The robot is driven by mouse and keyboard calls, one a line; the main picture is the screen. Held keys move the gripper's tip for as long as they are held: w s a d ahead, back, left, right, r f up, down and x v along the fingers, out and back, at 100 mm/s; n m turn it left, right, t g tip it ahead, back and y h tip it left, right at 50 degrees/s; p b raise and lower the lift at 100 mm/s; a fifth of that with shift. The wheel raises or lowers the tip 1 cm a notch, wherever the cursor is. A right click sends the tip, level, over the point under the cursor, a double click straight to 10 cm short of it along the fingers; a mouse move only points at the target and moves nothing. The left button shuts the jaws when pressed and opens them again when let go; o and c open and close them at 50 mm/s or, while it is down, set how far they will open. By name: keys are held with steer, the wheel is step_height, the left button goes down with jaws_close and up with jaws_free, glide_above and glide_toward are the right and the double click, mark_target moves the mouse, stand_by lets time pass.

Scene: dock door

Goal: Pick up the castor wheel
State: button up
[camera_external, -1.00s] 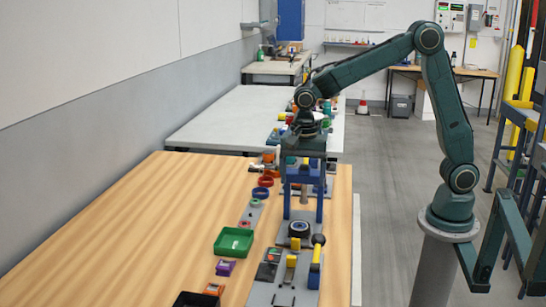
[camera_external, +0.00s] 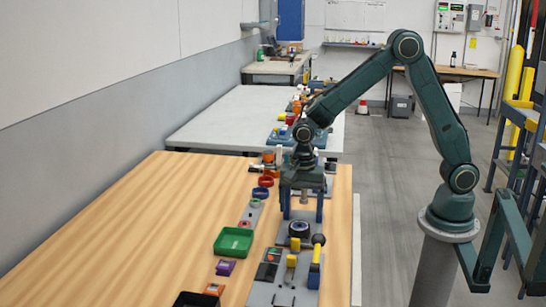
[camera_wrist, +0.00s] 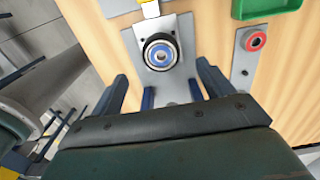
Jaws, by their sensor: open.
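The castor wheel (camera_external: 299,229) is a dark round wheel with a pale hub, lying on the grey base plate of a blue press-like frame on the wooden table. In the wrist view the wheel (camera_wrist: 160,54) shows a black rim and a blue ring around a light centre, ahead of my jaws. My gripper (camera_external: 303,187) is over the upper part of the blue frame, behind and above the wheel, apart from it. In the wrist view my gripper (camera_wrist: 161,74) is open, its fingers spread wide with nothing between them.
Blue posts (camera_wrist: 147,98) stand close between my fingers. A green tray (camera_external: 233,241) and a grey strip with a red ring (camera_wrist: 256,41) lie to the side. A yellow block and black-knobbed lever (camera_external: 318,240) are near the wheel. The table's left side is clear.

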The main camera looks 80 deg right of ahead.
mark_target(300, 221)
steer(key=shift+f, duration=0.3)
steer(key=shift+w+a+f, duration=0.1)
steer(key=shift+f, duration=2.4)
steer(key=shift+c, duration=0.2)
steer(key=c, duration=1.1)
